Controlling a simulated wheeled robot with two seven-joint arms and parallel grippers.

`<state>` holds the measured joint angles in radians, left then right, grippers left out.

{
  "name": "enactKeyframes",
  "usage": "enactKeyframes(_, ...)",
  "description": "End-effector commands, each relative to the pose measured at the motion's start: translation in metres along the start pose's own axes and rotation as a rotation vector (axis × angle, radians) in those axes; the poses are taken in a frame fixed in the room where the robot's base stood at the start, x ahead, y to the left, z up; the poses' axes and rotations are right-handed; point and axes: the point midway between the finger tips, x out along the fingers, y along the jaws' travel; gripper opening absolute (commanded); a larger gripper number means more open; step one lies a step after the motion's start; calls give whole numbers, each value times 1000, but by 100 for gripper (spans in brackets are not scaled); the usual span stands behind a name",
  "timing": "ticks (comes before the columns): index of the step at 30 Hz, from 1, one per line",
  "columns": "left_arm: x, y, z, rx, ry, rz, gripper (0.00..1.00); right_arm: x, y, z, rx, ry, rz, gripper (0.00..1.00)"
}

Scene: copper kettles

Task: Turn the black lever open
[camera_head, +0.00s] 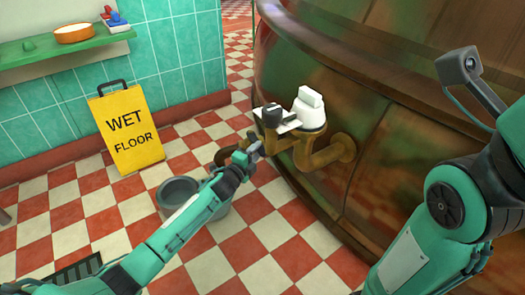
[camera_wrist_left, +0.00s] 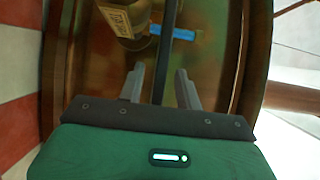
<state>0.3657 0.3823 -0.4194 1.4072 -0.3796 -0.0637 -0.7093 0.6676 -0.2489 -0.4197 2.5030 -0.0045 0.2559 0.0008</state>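The black lever (camera_head: 271,116) shows as a dark upright end beside a white block-shaped fitting (camera_head: 308,113) on the brass pipe of the big copper kettle. In the left wrist view a long black bar (camera_wrist_left: 167,50), which looks like the lever, runs down between my left gripper's fingers (camera_wrist_left: 160,88). The two grey fingers are apart, with gaps showing on both sides of the bar. In the head view my left gripper (camera_head: 250,147) is just left of and below the fitting. My right arm is at the right; its fingertips do not show.
The copper kettle (camera_head: 350,60) curves across the right side. A brass pipe (camera_head: 325,152) bends into its wall. A grey bucket (camera_head: 178,190) stands under my left arm. A yellow wet-floor sign (camera_head: 127,130) leans by the tiled wall. A green shelf (camera_head: 60,48) holds a bowl.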

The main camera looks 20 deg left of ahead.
Motion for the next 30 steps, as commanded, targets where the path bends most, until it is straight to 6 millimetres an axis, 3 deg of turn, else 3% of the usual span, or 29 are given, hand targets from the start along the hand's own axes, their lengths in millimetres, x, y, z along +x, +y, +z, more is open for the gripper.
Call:
enactKeyframes(9,36,2,0,0,1,-1,35,-11,-11,-9,30,19,-13,36)
enactKeyframes(22,44,0,0,0,1,0,35,-7,-14,-8,39,24,-15,36)
enactKeyframes(23,44,0,0,0,1,0,33,-7,-14,-8,39,24,-15,36)
enactKeyframes(28,43,0,0,0,1,0,0,-8,-14,-9,38,24,-15,36)
enactKeyframes(30,43,0,0,0,0,0,0,-8,-14,-10,37,25,-15,36)
